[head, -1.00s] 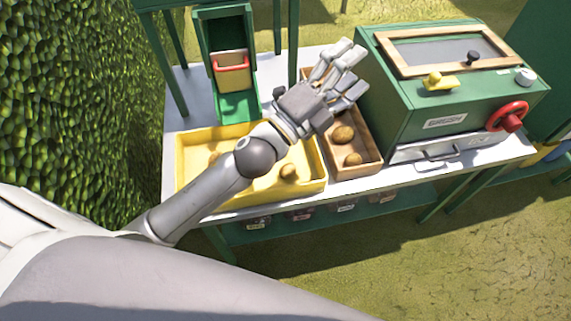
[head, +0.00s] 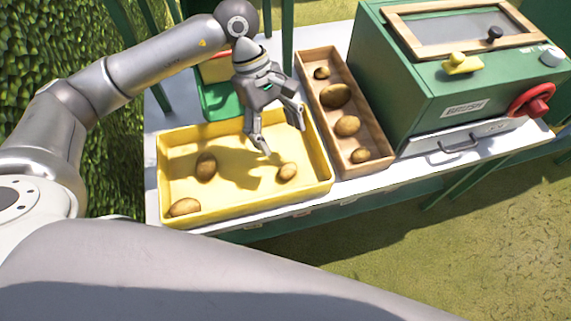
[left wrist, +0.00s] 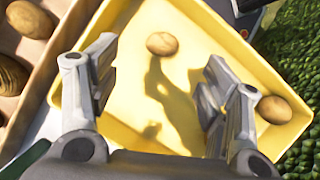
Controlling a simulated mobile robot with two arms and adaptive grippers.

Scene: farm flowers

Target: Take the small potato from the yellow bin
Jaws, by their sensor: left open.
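The yellow bin (head: 240,213) stands at the left of the table with three brown potatoes in it. One potato (head: 287,172) lies near its right side, one (head: 206,167) left of the middle, and one (head: 186,207) in the front left corner. They look close in size. My left gripper (head: 284,141) is open and empty, pointing down over the bin's right half, above and behind the right potato and apart from it. The left wrist view shows a potato (left wrist: 162,44) beyond the gap between the open fingers and another (left wrist: 274,109) beside the right finger. My right gripper is out of view.
A wooden tray (head: 379,153) with several potatoes stands right of the bin. A green machine (head: 420,105) with a red wheel (head: 531,100) is further right. A green chute (head: 222,106) stands behind the bin. A hedge (head: 40,45) lies to the left.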

